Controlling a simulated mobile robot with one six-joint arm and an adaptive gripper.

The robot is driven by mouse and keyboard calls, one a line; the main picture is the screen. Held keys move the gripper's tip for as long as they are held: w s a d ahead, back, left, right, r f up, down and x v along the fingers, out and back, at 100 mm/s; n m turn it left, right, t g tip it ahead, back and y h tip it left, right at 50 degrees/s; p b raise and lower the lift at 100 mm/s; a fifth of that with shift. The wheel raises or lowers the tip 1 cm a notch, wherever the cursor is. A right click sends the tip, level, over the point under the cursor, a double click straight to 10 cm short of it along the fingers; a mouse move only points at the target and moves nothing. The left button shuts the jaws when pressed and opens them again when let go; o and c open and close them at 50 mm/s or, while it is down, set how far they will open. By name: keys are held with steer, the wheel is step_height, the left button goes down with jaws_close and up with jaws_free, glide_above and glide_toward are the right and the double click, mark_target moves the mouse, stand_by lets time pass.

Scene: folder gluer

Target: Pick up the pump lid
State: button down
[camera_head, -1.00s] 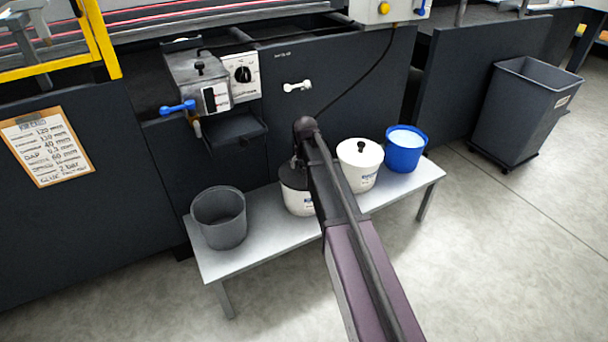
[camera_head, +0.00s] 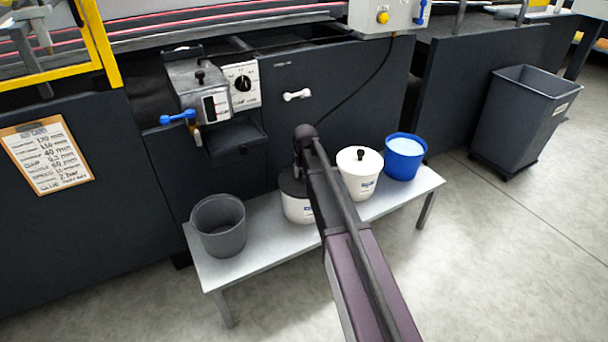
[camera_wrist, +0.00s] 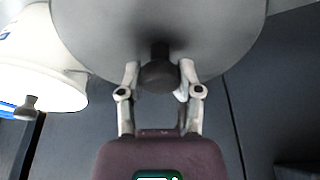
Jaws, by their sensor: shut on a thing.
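A grey metal pump box (camera_head: 205,98) with a black-knobbed lid (camera_head: 199,77) is on the machine front in the head view. A white tub with a dark lid (camera_head: 291,184) stands on the bench, partly hidden by my arm. In the wrist view a round grey lid (camera_wrist: 105,35) fills the top. Its dark knob (camera_wrist: 158,74) is between the fingertips of my gripper (camera_wrist: 159,75), which is shut on it. This seems to be the tub's dark lid, not the box's. I cannot tell whether it is raised. My gripper is hidden in the head view.
The low bench (camera_head: 262,250) also bears a grey bucket (camera_head: 220,235), a white tub with a white lid (camera_head: 359,184) and a blue bucket (camera_head: 404,165). The white-lidded tub (camera_wrist: 45,65) is close by in the wrist view. A grey bin (camera_head: 515,125) stands right.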

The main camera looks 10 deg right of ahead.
steer(key=shift+r+p, duration=4.8)
steer(key=shift+r, duration=0.1)
steer(key=shift+r, duration=0.15)
steer(key=shift+r+p, duration=1.5)
steer(key=shift+p, duration=0.1)
steer(key=shift+s+f, duration=0.1)
steer(key=shift+s, duration=0.05)
